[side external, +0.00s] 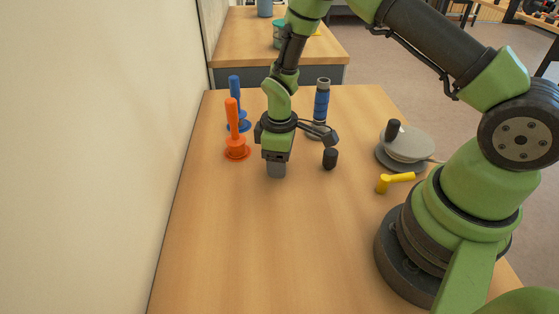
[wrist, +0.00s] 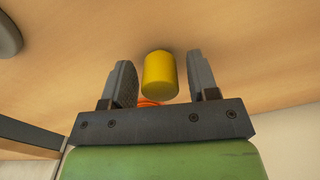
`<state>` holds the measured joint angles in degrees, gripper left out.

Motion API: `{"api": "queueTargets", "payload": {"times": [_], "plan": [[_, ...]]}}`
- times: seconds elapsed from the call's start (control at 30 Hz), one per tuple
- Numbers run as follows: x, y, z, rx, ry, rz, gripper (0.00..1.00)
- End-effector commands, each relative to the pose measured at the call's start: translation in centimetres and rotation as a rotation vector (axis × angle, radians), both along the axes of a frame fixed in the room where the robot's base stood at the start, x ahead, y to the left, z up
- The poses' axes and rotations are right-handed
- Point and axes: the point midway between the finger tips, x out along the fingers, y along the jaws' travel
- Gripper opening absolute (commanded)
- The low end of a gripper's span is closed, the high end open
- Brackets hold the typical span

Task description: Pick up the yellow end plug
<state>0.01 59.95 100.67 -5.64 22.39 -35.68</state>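The yellow end plug (wrist: 160,76) is a short yellow cylinder in the wrist view. It lies in the gap between the two fingers of my gripper (wrist: 162,82), with a sliver of space on each side. My gripper is open and not closed on it. In the side external view my gripper (side external: 276,171) points down low over the wooden table, right of the orange spindle. The end plug cannot be made out there and seems hidden by the gripper.
An orange spindle (side external: 233,130) and a blue one (side external: 235,100) stand left of my gripper. A blue ribbed cylinder (side external: 321,103) and a black cylinder (side external: 330,159) are to its right. A yellow T-shaped piece (side external: 393,181) and grey disc (side external: 407,145) lie farther right. The front table is clear.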

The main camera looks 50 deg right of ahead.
Motion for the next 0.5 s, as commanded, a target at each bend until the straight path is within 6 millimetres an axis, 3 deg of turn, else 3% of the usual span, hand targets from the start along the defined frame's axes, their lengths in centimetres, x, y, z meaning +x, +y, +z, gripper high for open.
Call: {"api": "queueTargets", "payload": {"times": [0.03,0.17,0.5], "plan": [[0.00,0.00,0.01,0.000,0.000,0.000,0.42],[-0.01,-0.01,0.02,0.000,0.000,0.000,0.12],[0.01,0.00,0.25,0.000,-0.001,0.000,0.10]]}}
